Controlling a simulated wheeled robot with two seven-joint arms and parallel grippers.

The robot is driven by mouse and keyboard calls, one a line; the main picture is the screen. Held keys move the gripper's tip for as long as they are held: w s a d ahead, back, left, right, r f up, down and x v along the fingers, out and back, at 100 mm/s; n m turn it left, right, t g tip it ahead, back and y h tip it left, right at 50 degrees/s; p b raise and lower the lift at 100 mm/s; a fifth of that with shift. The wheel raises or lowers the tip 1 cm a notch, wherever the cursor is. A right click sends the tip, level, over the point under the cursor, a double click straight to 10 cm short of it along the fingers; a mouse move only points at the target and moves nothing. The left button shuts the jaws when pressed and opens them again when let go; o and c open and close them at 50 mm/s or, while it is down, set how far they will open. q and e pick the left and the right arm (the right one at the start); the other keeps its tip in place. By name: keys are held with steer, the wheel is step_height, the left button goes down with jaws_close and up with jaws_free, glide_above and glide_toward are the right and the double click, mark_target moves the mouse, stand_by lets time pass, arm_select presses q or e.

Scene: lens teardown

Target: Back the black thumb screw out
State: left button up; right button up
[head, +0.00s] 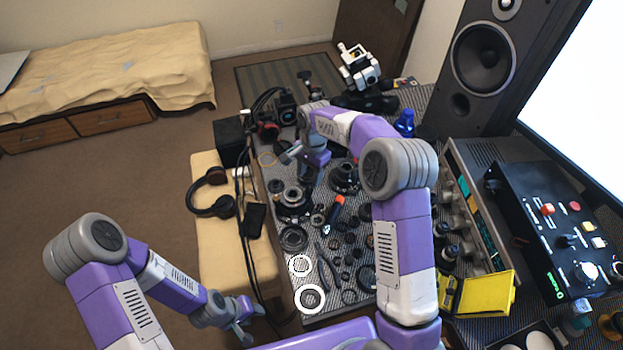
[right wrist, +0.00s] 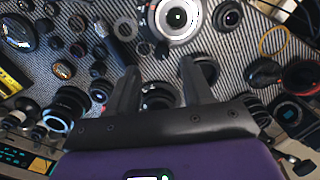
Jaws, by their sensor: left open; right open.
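I cannot pick out the black thumb screw with certainty among the many small dark parts. My right gripper (head: 290,156) is over the far left part of the grey patterned mat (head: 320,285), open and empty. In the right wrist view its two fingers (right wrist: 159,70) are spread above the mat, with a dark round lens part (right wrist: 160,96) visible between them. Another dark round part (right wrist: 207,70) is partly hidden by the right-hand finger. My left gripper (head: 246,326) is open and empty, low at the left, off the mat.
Several lens barrels, rings and small parts crowd the mat, including a silver-rimmed lens part (right wrist: 178,18). Two white rings (head: 310,299) lie at its near end. Headphones (head: 210,196) lie on a cream bench (head: 210,165) at left. A yellow box (head: 478,293) and speaker (head: 483,60) stand right.

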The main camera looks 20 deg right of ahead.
mark_target(311, 189)
steer(key=d+m+y+b, duration=0.2)
steer(key=d+m+y, duration=0.15)
steer(key=m, duration=0.25)
steer(key=x, duration=0.2)
steer(key=b+x, duration=0.1)
steer(key=x, duration=0.1)
steer(key=b+x, duration=0.1)
steer(key=x, duration=0.2)
steer(key=shift+w+d, duration=0.15)
steer(key=shift+w, duration=0.15)
arm_select(q)
steer(key=x, duration=0.4)
steer(key=shift+w+a+f, duration=0.3)
steer(key=shift+f, duration=0.05)
